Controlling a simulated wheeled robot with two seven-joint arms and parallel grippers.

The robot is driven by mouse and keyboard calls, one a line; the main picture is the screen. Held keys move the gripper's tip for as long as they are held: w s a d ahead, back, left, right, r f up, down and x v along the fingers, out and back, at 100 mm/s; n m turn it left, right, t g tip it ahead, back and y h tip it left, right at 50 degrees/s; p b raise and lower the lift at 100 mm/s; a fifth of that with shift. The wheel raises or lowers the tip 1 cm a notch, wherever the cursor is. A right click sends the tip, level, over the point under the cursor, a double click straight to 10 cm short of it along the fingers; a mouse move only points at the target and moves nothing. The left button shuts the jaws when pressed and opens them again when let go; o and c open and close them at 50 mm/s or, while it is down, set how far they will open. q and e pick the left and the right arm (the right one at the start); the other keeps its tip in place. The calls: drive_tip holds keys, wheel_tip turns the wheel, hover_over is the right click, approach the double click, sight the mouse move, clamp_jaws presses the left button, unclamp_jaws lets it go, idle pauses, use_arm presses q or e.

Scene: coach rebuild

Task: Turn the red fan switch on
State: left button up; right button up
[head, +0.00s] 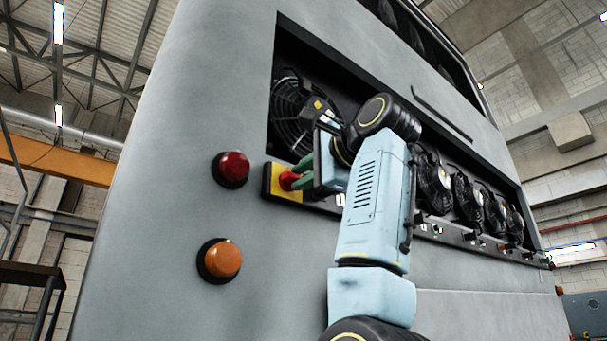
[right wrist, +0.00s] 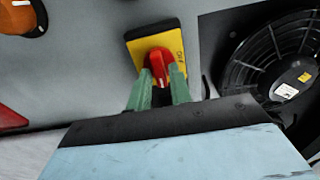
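The red fan switch (head: 289,180) is a red rotary knob on a yellow plate (head: 291,196) at the lower left corner of the fan panel. In the right wrist view the red knob (right wrist: 159,61) sits on its yellow plate, with small lettering at the right that I cannot read surely. My right gripper (head: 297,176) reaches it from the right. Its two green fingers (right wrist: 160,80) stand close together, one on each side of the knob, and appear shut on it. The fingertips partly hide the knob's sides. My left gripper is not in view.
A red round lamp (head: 231,169) and an orange round lamp (head: 221,260) stick out of the grey coach body to the left. A large fan (head: 290,110) sits behind my right gripper. Several smaller fans (head: 470,200) line the recess to the right.

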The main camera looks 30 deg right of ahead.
drive_tip(key=shift+o, duration=1.1)
drive_tip(key=shift+s, duration=0.1)
drive_tip(key=s+d+b, duration=0.1)
drive_tip(key=s+b, duration=0.3)
drive_tip(key=s, duration=0.9)
drive_tip(key=shift+b, duration=0.3)
